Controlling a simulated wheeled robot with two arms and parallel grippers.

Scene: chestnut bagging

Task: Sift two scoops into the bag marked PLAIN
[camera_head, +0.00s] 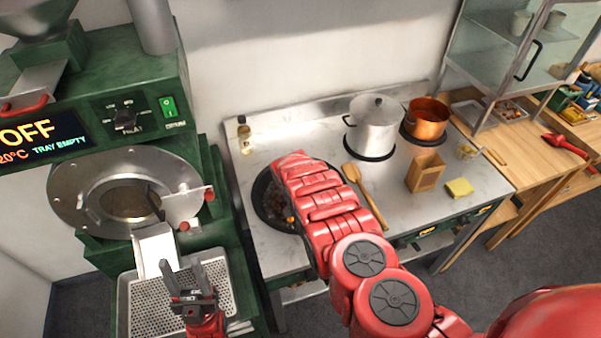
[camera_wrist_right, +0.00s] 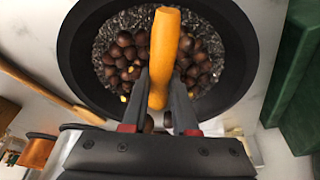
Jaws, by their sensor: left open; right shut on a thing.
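A black round pan (camera_head: 262,205) sits on the counter, partly hidden by my right arm. The right wrist view shows the pan (camera_wrist_right: 75,50) from above, with dark brown chestnuts (camera_wrist_right: 120,55) and a grey speckled layer or mesh; I cannot tell which. My right gripper (camera_wrist_right: 163,92) is shut on an orange-yellow handle (camera_wrist_right: 165,45) over the pan. What the handle joins is unclear. My left gripper (camera_head: 186,270) is open and empty over a perforated tray.
A green roaster (camera_head: 150,85) with an OFF display stands at left, above its perforated tray (camera_head: 145,305). A wooden spoon (camera_head: 367,195) lies between pan and bag. A steel pot (camera_head: 373,125), copper pot (camera_head: 426,117) and yellow sponge (camera_head: 459,187) are on the counter.

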